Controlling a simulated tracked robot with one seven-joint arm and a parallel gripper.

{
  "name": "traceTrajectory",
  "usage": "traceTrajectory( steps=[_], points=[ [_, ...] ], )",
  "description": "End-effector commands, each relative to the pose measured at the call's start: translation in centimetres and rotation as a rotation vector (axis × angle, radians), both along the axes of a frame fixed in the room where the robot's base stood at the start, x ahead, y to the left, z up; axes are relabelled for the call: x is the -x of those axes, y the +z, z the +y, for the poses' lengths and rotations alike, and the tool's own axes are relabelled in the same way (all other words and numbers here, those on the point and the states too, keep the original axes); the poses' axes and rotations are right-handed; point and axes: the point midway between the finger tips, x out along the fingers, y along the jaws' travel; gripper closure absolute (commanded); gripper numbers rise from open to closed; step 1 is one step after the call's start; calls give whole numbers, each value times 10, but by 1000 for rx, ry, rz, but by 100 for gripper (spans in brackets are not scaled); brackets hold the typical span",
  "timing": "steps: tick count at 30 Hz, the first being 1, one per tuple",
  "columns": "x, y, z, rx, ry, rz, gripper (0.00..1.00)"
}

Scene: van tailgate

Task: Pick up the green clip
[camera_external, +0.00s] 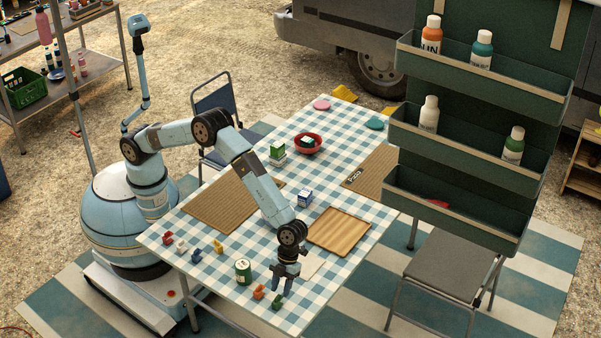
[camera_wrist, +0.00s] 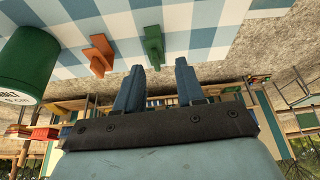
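The green clip (camera_external: 277,302) lies on the checked tablecloth at the table's near edge. It also shows in the wrist view (camera_wrist: 153,47), just beyond my gripper's fingers and nearer the left one. My gripper (camera_external: 283,286) is just above and beside the clip in the outside view. In the wrist view my gripper (camera_wrist: 160,85) has its two blue fingers apart with nothing between them. An orange clip (camera_external: 259,292) lies just left of the green one, and it shows in the wrist view (camera_wrist: 98,55) too.
A green can (camera_external: 243,270) stands left of the clips. Several other clips, including a yellow one (camera_external: 218,246), lie farther left. A wooden tray (camera_external: 340,231) lies behind my gripper. The table's near edge is close to the clip.

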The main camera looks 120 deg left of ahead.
Motion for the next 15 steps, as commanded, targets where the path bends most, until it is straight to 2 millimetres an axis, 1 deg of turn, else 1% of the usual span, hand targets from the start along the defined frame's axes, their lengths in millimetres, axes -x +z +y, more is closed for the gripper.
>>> traceTrajectory(
  steps=[5, 9, 12, 15],
  points=[
    [2, -11, -7, 0, 0, 3, 62],
    [5, -28, -17, -1, -2, 4, 62],
    [3, -40, -21, 0, 0, 2, 62],
    [3, -45, -24, 0, 0, 0, 62]
  ],
)
